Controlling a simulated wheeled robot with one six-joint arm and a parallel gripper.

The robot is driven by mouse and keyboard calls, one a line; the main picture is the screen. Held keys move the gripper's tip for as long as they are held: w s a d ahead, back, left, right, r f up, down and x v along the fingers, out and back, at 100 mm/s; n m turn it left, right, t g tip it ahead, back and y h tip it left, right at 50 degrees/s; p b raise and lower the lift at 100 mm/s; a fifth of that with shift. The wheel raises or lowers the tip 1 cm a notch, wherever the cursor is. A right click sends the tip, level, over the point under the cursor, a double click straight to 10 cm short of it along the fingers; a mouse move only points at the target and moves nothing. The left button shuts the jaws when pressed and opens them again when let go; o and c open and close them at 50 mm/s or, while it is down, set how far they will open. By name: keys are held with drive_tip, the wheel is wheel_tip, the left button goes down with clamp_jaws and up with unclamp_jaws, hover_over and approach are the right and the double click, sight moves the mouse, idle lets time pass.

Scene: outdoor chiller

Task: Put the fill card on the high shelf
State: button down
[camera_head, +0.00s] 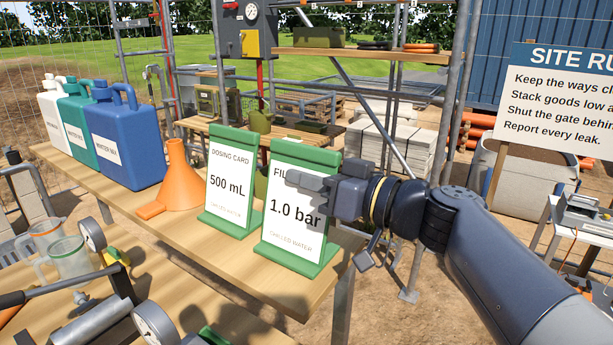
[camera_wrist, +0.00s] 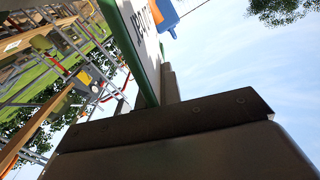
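The fill card (camera_head: 289,229) stands on the front wooden table near its right end. It is a white card reading 1.0 bar in a green frame with a foot. My gripper (camera_head: 303,182) reaches in from the right, and a finger lies across the card's upper face, hiding part of its title. The wrist view shows the card's green edge and face (camera_wrist: 140,40) close beside a finger (camera_wrist: 170,86). A high wooden shelf (camera_head: 350,57) is on the scaffold behind.
The dosing card (camera_head: 229,184) stands just left of the fill card. An orange funnel (camera_head: 179,175) and several jugs (camera_head: 124,140) stand farther left. The shelf bears a green box (camera_head: 318,37) and flat rings (camera_head: 421,47). Scaffold poles (camera_head: 462,60) flank it.

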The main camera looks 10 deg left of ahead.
drive_tip(key=shift+f+b, duration=0.2)
drive_tip(key=shift+b, duration=0.25)
drive_tip(key=c, duration=1.6)
unclamp_jaws()
drive_tip(key=shift+r, duration=0.1)
drive_tip(key=shift+r+p, duration=0.1)
drive_tip(key=shift+p, duration=0.2)
drive_tip(key=shift+r, duration=0.15)
drive_tip(key=b+v, duration=0.4)
drive_tip(key=v, duration=0.8)
